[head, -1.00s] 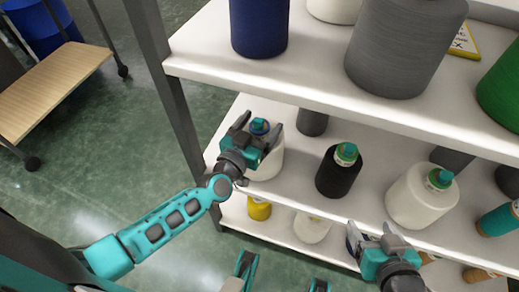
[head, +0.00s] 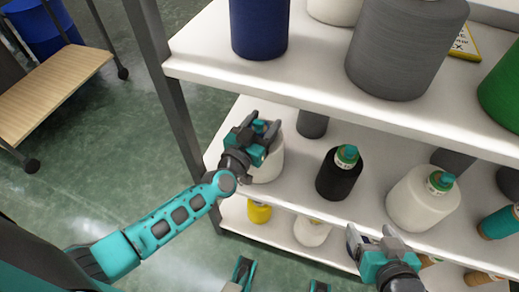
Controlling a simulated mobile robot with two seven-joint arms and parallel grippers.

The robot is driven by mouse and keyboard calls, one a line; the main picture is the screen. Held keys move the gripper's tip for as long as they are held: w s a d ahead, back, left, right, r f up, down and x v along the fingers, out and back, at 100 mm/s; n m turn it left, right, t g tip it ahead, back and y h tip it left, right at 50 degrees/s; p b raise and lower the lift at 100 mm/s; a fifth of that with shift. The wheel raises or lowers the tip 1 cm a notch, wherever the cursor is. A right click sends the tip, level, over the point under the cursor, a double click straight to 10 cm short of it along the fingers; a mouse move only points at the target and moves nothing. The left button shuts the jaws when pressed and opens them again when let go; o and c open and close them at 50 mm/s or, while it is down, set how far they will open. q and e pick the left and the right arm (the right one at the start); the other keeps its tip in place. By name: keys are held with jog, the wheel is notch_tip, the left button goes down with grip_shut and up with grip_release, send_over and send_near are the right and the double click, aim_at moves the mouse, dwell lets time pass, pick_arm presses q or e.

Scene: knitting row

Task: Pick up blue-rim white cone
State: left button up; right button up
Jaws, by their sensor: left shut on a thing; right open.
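The blue-rim white cone (head: 269,168) is at the left end of the middle shelf in the head view. My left gripper (head: 264,130) is over its top and shut on it. The gripper hides the cone's blue rim and most of its upper part. I cannot tell whether the cone's base is still touching the shelf. My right gripper (head: 372,240) is open and empty, in front of the shelves at the lower right.
A black cone (head: 338,178) and a white cone with a green top (head: 422,198) stand further right on the middle shelf. A dark grey cone (head: 312,123) stands behind. The upper shelf (head: 310,85) overhangs, with a steel post (head: 180,130) at left.

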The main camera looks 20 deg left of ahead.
pick_arm(q)
grip_shut()
notch_tip(320, 180, up, 10)
jog(key=p, duration=0.6)
jog(key=shift+p, duration=0.3)
jog(key=shift+r, duration=0.1)
